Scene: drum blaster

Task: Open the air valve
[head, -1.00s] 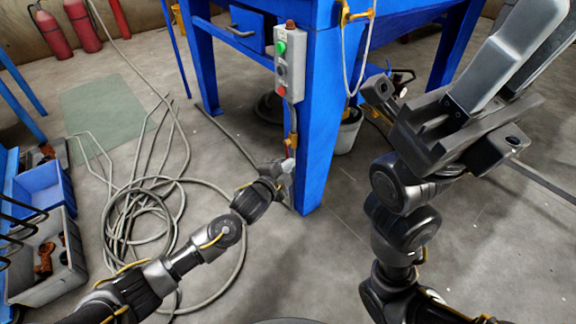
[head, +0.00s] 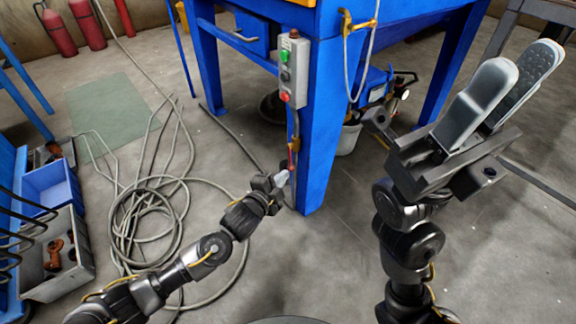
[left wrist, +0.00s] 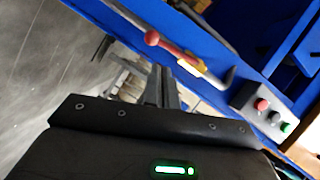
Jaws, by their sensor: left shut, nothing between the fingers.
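The air valve, with a red ball-ended lever (left wrist: 168,45) and a yellow body (left wrist: 190,65), sits on a grey pipe along the blue leg in the left wrist view. In the head view its red lever (head: 292,163) shows small on the front of the blue leg. My left gripper (head: 284,178) is shut and empty beside the lever's lower part; the fingers (left wrist: 160,88) show just below the lever in the left wrist view. Whether they touch it I cannot tell. My right gripper (head: 505,85) is raised at the right, its fingers apart and empty.
The blue machine leg (head: 322,120) carries a control box (head: 292,70) with green and red buttons above the valve. A coiled hose (head: 150,215) lies on the floor at left, beside blue and grey bins (head: 75,265). A bucket (head: 348,138) stands behind the leg.

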